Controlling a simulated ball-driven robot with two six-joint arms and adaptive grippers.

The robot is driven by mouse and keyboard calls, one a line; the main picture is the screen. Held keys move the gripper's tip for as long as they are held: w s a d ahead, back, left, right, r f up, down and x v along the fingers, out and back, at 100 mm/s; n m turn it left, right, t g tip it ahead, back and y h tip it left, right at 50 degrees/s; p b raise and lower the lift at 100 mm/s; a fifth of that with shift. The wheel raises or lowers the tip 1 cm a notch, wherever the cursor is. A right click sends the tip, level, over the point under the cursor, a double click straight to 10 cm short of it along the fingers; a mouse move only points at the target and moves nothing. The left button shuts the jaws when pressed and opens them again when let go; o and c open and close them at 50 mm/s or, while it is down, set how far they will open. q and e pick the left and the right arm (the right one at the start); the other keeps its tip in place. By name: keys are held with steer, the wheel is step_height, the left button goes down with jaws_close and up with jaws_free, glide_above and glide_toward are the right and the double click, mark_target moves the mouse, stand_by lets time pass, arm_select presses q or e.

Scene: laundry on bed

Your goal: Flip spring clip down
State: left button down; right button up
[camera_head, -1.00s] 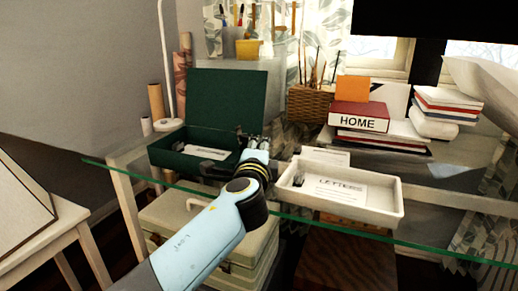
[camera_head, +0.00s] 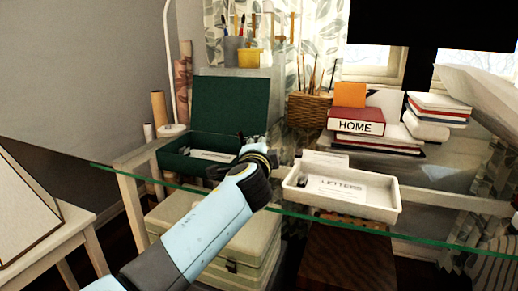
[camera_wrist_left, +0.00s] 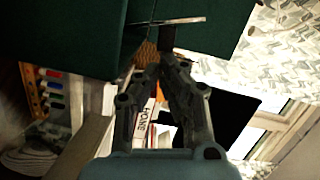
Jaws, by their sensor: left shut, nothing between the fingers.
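An open dark green box file (camera_head: 172,160) stands on the glass desk, its lid (camera_head: 230,103) raised behind it. A paper (camera_head: 212,155) lies inside. In the left wrist view, a thin metal spring clip (camera_wrist_left: 165,22) stands out across the green box's edge (camera_wrist_left: 90,30). My left gripper (camera_wrist_left: 172,62) is shut and empty, its fingertips just below the clip in that picture. I cannot tell whether they touch it. In the head view, my left gripper (camera_head: 252,143) is at the box's right end and hides part of it. The clip is not clear there. My right gripper is not in view.
A white letter tray (camera_head: 385,213) stands right of the box, close to my left wrist. Behind it are a red HOME box (camera_head: 355,125), stacked books (camera_head: 440,108) and a wicker basket (camera_head: 308,107). A lamp (camera_head: 168,60) stands behind the box at left.

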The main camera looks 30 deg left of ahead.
mark_target(241, 139)
arm_select(q)
steer(key=shift+a+r+n+p, duration=0.4)
steer(key=shift+a+r+n, duration=0.05)
steer(key=shift+n, duration=0.45)
steer(key=n, duration=0.1)
steer(key=a+n+h+p, duration=0.1)
steer(key=n, duration=0.1)
steer(key=shift+s+a+r+g, duration=0.25)
steer(key=shift+s+a+g, duration=0.05)
steer(key=shift+a+g, duration=0.1)
steer(key=shift+s+a+n+h+p, duration=0.15)
steer(key=shift+a+n+h+p, duration=0.45)
steer(key=shift+n, duration=0.6)
steer(key=shift+s+a+f+n+h, duration=0.1)
steer(key=shift+a+n+h, duration=0.1)
steer(key=shift+a+n, duration=0.25)
steer(key=shift+s+a+f+n+h, duration=0.1)
steer(key=shift+a+n+h, duration=0.15)
steer(key=shift+n, duration=0.4)
steer(key=shift+d, duration=0.1)
